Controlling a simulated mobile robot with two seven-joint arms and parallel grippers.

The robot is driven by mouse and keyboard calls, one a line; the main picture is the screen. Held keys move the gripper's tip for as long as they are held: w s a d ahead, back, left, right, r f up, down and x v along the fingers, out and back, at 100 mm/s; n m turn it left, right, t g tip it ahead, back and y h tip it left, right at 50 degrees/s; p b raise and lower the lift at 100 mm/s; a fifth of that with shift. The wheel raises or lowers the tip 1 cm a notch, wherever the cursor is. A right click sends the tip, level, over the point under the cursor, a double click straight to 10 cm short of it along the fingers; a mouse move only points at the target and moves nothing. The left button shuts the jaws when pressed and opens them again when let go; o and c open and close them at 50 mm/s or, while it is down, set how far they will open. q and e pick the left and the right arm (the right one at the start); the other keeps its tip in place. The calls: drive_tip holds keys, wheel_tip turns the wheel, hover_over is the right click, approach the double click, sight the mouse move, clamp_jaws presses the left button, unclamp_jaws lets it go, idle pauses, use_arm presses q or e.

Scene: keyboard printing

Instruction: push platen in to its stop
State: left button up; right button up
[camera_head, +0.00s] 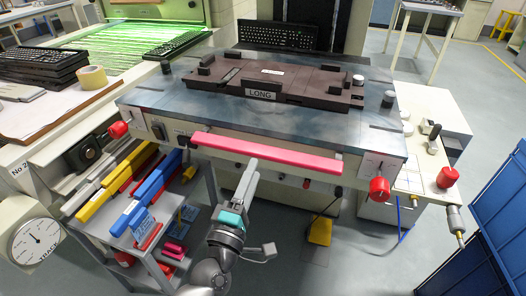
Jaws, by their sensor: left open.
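The platen (180,95) is a blue-grey metal plate at the front of the printing machine. It carries a dark brown fixture (305,84) with a label reading LONG. A pink-red bar (265,150) runs along the platen's front face. My left gripper (249,167) reaches up from below, its fingertips close under the bar, left of its middle. It is open, with nothing seen between its fingers. I cannot tell whether the fingers touch the bar. A black keyboard (280,36) lies behind the fixture. My right gripper is not in view.
Red knobs stand at the platen's left (118,129) and right (379,188) corners. A rack (165,262) with yellow, blue and red bars is at the lower left, beside my left arm. A blue panel (480,245) stands at the lower right.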

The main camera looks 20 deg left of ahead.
sight(260, 157)
use_arm(q)
drive_tip(key=x, duration=0.5)
drive_tip(key=shift+w+b, duration=0.3)
drive_tip(key=shift+w, duration=0.1)
drive_tip(key=shift+x, duration=0.85)
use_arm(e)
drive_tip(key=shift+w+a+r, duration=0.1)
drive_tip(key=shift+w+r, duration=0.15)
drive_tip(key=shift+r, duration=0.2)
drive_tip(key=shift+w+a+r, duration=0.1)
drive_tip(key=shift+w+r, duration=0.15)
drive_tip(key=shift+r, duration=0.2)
use_arm(q)
drive_tip(key=shift+c, duration=0.2)
clamp_jaws()
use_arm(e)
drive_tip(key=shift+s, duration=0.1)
